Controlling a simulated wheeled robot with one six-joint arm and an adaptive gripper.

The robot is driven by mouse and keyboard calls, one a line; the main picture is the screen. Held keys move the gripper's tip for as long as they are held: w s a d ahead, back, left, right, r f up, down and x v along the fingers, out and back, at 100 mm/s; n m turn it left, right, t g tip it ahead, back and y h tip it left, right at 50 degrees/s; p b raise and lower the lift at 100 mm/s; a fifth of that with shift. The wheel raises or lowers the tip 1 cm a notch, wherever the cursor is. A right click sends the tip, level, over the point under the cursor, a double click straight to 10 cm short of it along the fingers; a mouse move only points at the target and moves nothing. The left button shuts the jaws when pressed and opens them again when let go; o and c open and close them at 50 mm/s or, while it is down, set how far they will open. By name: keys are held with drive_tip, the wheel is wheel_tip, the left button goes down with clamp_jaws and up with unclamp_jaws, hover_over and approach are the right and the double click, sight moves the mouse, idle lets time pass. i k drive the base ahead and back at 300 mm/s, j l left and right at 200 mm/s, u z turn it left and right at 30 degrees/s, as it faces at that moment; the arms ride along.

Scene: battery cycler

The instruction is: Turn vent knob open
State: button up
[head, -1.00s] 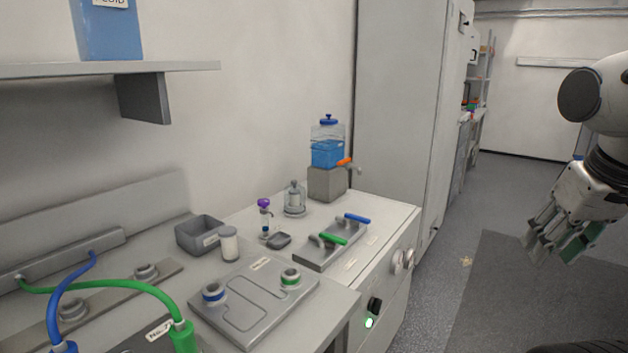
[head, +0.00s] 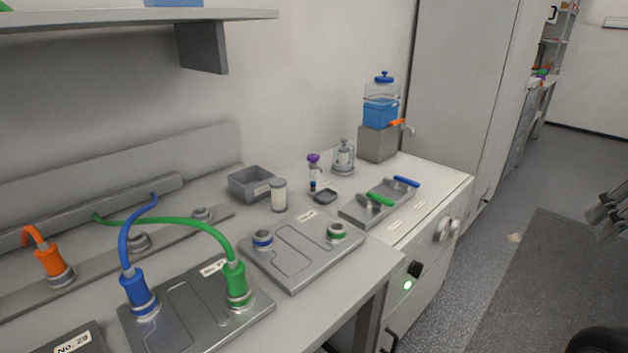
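Round pale knobs (head: 441,229) sit on the front face of the white cabinet, just under its top edge. A black knob (head: 415,269) is lower on the front, just above a lit green lamp (head: 407,285). No label tells which one is the vent knob, and its setting cannot be read. A green lever (head: 380,199) and a blue lever (head: 406,181) lie on a grey block on top. My gripper (head: 604,213) is at the right edge, partly cut off, over the floor and well apart from the knobs. Whether its fingers are open is unclear.
A battery plate (head: 290,262) lies on the bench, with another in front carrying blue and green plugs and cables. A blue-filled tank (head: 381,112) with an orange tap stands at the back. A tall cabinet (head: 462,90) rises behind. The floor (head: 490,270) before the cabinet is clear.

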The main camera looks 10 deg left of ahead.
sight(313, 158)
drive_tip(key=k+j+u, duration=0.15)
drive_tip(key=k+u, duration=0.2)
drive_tip(key=k, duration=0.3)
drive_tip(key=i+l+u, duration=0.1)
drive_tip(key=u, duration=0.4)
drive_tip(key=l+u, duration=0.15)
drive_tip(key=u, duration=0.3)
drive_tip(key=i+l+u, duration=0.1)
drive_tip(key=u, duration=0.4)
drive_tip(key=i+l, duration=0.1)
drive_tip(key=l, duration=1.2)
drive_tip(key=i+l, duration=0.15)
drive_tip(key=l, duration=1.15)
drive_tip(key=i+l, duration=0.15)
drive_tip(key=l, duration=0.5)
